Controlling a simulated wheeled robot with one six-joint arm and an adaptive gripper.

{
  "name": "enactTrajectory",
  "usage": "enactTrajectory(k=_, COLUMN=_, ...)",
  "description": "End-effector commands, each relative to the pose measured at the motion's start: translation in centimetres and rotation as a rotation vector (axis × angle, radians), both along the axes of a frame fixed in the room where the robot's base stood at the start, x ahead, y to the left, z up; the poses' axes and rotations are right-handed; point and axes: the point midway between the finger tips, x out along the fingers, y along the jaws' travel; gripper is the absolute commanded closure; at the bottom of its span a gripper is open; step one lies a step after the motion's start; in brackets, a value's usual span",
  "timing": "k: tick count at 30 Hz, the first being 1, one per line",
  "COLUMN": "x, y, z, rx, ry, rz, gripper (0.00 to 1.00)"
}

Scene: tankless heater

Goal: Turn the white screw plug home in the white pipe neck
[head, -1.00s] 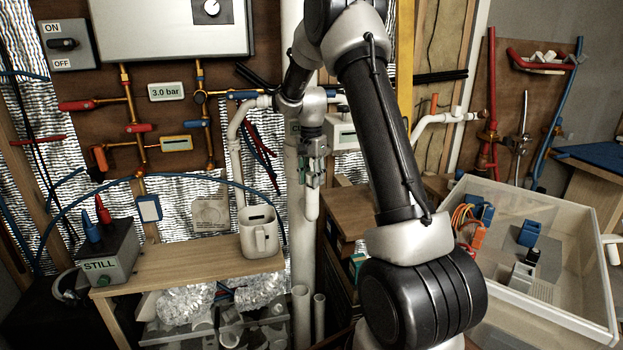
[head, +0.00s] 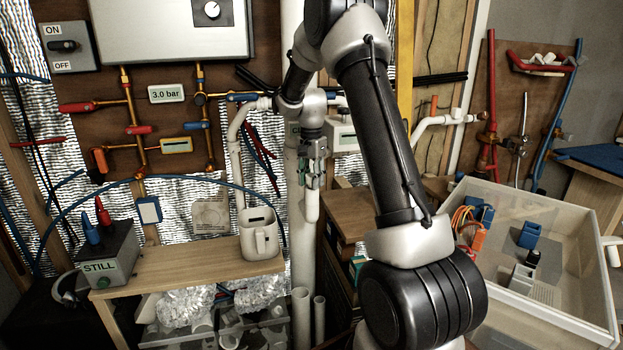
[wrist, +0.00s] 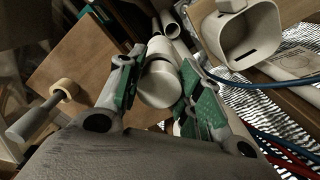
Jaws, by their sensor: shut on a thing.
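My gripper (head: 312,182) points down in front of the tall white pipe and is shut on the white screw plug. In the wrist view, the round white plug (wrist: 158,87) sits between the green-padded fingers of my gripper (wrist: 160,72). The white pipe neck (wrist: 160,49) lies just beyond the plug, in line with it, with a seam between them. In the head view the neck (head: 312,208) shows as a short upright white piece below the fingertips. The fingers hide the plug there, and I cannot tell how deep it sits.
A white mug-like container (head: 259,240) stands on the wooden bench (head: 180,268) to the left. Wooden boxes (head: 350,208) stand close on the right. A large clear bin (head: 575,270) with several parts is further right. A blue hose (head: 200,179) arcs nearby.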

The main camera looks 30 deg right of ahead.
Motion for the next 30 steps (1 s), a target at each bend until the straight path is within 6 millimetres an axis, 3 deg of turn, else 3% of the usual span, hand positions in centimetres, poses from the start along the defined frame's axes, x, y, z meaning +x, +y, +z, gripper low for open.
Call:
enactTrajectory(k=11, x=-0.01, y=0.0, z=-0.54, rx=0.0, ry=0.001, rz=0.0, gripper=0.85)
enactTrajectory(k=12, x=-0.01, y=0.01, z=-0.55, rx=0.0, ry=0.0, rz=0.0, gripper=0.61)
enactTrajectory(k=16, x=-0.01, y=0.0, z=-0.54, rx=0.0, ry=0.0, rz=0.0, gripper=0.4)
enactTrajectory(k=30, x=0.01, y=0.0, z=-0.42, rx=0.0, ry=0.0, rz=0.0, gripper=0.4)
